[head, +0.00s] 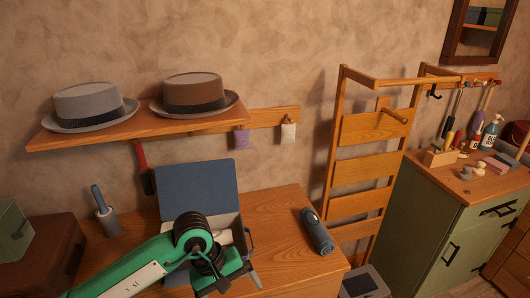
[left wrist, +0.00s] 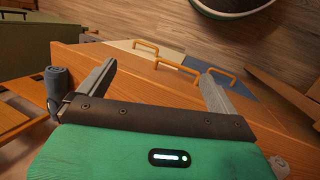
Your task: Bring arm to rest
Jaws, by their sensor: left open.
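My left arm, green and black, reaches in from the lower left of the head view over the wooden dresser top (head: 278,215). My left gripper (head: 240,281) is at the arm's end, low in the picture, in front of an open box with a blue lid (head: 197,188). In the left wrist view its two grey fingers (left wrist: 158,74) stand wide apart with nothing between them. The dresser top and its front edge lie beyond the fingers. My right gripper is in neither view.
A lint roller (head: 105,212) stands at left. A shelf (head: 150,128) with two hats hangs above. A wooden rack (head: 372,172) and a green cabinet (head: 435,225) stand to the right. Open floor (left wrist: 180,30) shows beyond the dresser.

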